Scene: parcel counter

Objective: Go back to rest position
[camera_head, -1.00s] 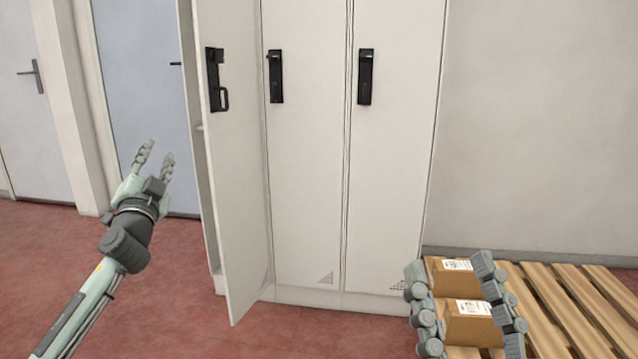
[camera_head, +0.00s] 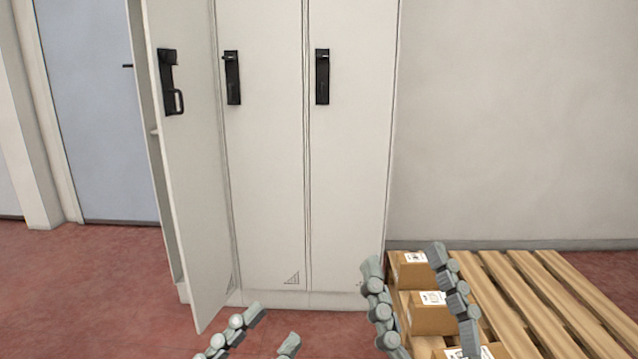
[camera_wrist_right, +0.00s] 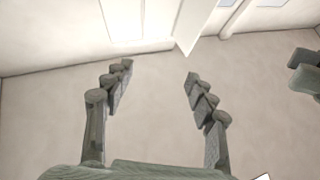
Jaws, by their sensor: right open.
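My left gripper (camera_head: 273,325) is low in the head view, in front of the lockers. Its two fingers stand apart with nothing between them; its palm and arm are cut off below the frame. My right gripper (camera_head: 405,260) is to the right of it, fingers pointing up and spread. It shows over the cartons on the pallet in the head view, but grips none.
A locker door (camera_head: 185,190) stands open at the left; two closed lockers (camera_head: 265,200) are beside it. Several cartons (camera_head: 430,316) sit on a wooden pallet (camera_head: 530,290) at the right. Red floor (camera_head: 80,290) is clear at the left. A dark grey part shows at the right wrist view's edge.

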